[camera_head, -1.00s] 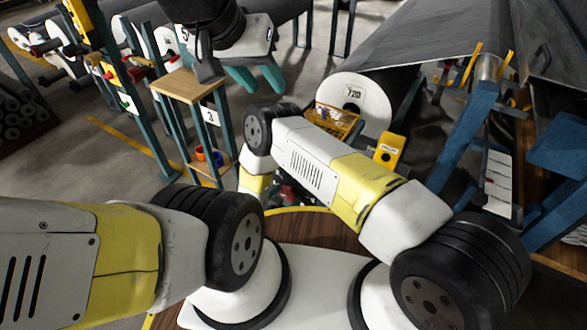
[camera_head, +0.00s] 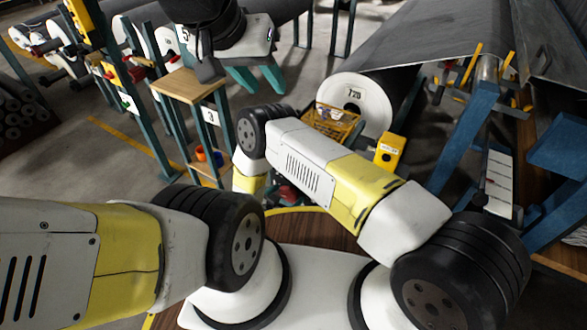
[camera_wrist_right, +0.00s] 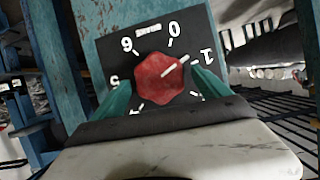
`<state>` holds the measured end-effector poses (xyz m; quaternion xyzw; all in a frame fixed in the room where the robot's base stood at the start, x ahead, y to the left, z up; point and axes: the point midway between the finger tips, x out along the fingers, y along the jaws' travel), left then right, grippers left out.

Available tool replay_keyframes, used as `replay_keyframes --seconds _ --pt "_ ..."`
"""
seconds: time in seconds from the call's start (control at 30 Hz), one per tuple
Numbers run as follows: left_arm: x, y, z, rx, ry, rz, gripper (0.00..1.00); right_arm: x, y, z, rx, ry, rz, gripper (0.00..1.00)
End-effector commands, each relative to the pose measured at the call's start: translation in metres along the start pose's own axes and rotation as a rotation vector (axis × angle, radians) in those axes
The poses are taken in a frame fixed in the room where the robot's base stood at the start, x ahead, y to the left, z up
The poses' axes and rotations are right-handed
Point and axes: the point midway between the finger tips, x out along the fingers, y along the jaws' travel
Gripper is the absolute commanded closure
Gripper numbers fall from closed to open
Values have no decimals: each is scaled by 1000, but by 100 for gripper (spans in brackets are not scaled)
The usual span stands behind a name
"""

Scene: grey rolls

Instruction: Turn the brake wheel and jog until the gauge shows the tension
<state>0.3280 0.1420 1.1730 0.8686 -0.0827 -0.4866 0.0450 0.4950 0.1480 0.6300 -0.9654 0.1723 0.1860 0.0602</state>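In the right wrist view a red faceted knob (camera_wrist_right: 160,77) with a white pointer sits on a black dial plate (camera_wrist_right: 112,60) with white numerals. The pointer aims up and right, between 0 and 1. The teal fingers of my right gripper (camera_wrist_right: 161,74) stand on either side of the knob, their tips close to its edges. I cannot tell whether they touch it. My right arm hides this gripper in the head view. My left gripper (camera_head: 256,80) is open and empty at the upper middle of the head view. I cannot make out a tension reading.
A large grey roll with a white end marked 720 (camera_head: 352,93) lies at the back. A yellow box (camera_head: 389,151) and a wire basket (camera_head: 331,121) are near it. A wooden-topped stand (camera_head: 188,86) is at left. A white marked panel (camera_head: 499,182) stands at right.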

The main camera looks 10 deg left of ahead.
Motion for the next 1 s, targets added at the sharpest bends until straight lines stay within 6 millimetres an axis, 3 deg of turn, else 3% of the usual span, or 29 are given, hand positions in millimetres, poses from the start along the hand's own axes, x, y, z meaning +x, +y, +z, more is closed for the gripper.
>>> replay_keyframes --seconds 0.27,0.7,1.0 --pt "0 0 0 0 0 0 64 -8 0 0 0 0 -1 14" --pt "0 0 0 0 0 0 64 -73 -1 0 0 0 -1 14" --pt "0 0 0 0 0 0 64 -78 0 0 0 0 0 14"
